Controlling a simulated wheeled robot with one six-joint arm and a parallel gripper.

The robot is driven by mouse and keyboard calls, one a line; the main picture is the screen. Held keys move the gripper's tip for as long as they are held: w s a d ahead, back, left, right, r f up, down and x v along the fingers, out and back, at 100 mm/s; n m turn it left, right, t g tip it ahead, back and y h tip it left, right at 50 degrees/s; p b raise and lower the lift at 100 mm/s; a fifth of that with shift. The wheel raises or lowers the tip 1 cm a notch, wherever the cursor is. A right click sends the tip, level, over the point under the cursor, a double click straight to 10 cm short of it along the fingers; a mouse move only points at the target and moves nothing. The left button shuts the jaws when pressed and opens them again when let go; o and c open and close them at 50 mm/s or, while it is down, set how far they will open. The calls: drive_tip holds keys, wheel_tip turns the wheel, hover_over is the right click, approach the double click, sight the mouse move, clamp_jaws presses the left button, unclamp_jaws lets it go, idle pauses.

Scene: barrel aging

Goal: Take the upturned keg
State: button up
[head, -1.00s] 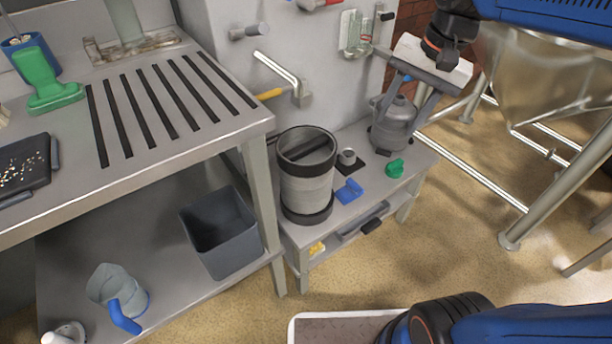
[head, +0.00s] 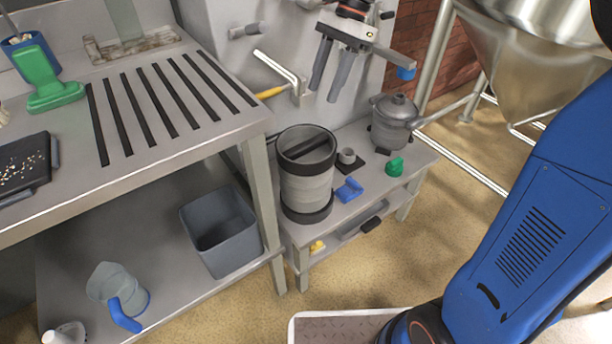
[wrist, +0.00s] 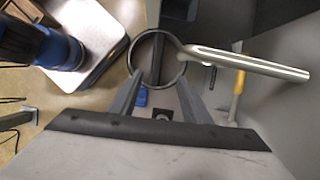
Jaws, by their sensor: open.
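The upturned keg (head: 306,186) is a grey cylinder with dark bands at top and bottom. It stands upright on the low bench, with a dark bar across its recessed upper end. My gripper (head: 323,95) is open and empty, above and slightly right of the keg in the head view, with fingers pointing down. In the wrist view, a dark ring shows between and beyond the fingertips (wrist: 160,78). I cannot tell for certain whether it is the keg's rim. Nothing touches the fingers.
A metal wall pipe (head: 277,68) with a yellow handle (head: 270,93) juts out near my gripper. On the low bench (head: 335,212) are a blue piece (head: 349,190), a small cup (head: 347,156), a green piece (head: 394,167) and a grey pot (head: 394,122). The slatted worktop (head: 215,125) stands left.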

hover_over(306, 143)
drive_tip(key=w+d, duration=0.2)
wheel_tip(306, 143, down, 8)
drive_tip(key=shift+a+f, duration=0.1)
drive_tip(key=shift+f, duration=0.05)
drive_tip(key=x, duration=0.4)
drive_tip(key=shift+s+d+f, duration=0.1)
drive_tip(key=shift+s+d, duration=0.15)
drive_tip(key=shift+s, duration=0.05)
drive_tip(key=shift+s+a+f, duration=0.1)
drive_tip(key=shift+a+f, duration=0.1)
drive_tip(key=shift+f, duration=0.4)
drive_tip(key=shift+c, duration=0.4)
drive_tip(key=c, duration=1)
clamp_jaws()
drive_tip(key=shift+r, duration=0.15)
